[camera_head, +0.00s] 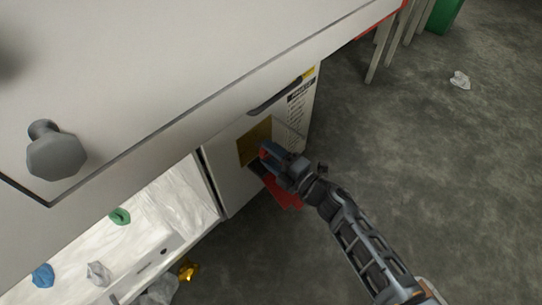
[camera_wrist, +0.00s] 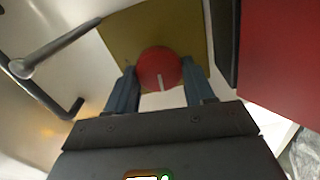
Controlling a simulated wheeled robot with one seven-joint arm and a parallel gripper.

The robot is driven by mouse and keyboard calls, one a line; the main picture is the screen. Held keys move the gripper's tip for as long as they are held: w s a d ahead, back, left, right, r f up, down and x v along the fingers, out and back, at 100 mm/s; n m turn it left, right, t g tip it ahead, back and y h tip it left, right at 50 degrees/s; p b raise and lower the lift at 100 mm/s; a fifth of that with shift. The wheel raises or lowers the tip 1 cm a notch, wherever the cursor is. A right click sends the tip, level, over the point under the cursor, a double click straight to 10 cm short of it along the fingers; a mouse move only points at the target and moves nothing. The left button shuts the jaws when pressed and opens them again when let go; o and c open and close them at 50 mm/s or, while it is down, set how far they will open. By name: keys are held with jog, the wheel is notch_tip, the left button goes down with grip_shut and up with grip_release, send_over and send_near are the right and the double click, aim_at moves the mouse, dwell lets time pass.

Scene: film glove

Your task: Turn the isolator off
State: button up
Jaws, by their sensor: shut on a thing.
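The isolator is a round red knob (camera_wrist: 159,68) with a white line on it, set on a yellow plate (camera_wrist: 128,28) in the wrist view. The white line points down in that picture, toward my gripper's body. My gripper (camera_wrist: 160,80) is shut on the knob, one finger on each side. In the head view my gripper (camera_head: 268,153) is at the yellow plate (camera_head: 252,146) on the front of the white cabinet (camera_head: 225,160). The knob itself is hidden there behind my gripper.
A red panel (camera_wrist: 280,50) is close on the right in the wrist view; a red part (camera_head: 283,193) shows below my gripper in the head view. A metal bar handle (camera_wrist: 55,48) is at left. Crumpled scraps (camera_head: 98,273) lie lower left. Grey floor (camera_head: 440,170) at right is mostly clear.

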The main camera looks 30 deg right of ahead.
jog(key=shift+f+n, duration=0.15)
jog(key=shift+n, duration=0.55)
jog(key=o, duration=1)
jog(key=p+v, duration=0.1)
jog(key=v, duration=0.7)
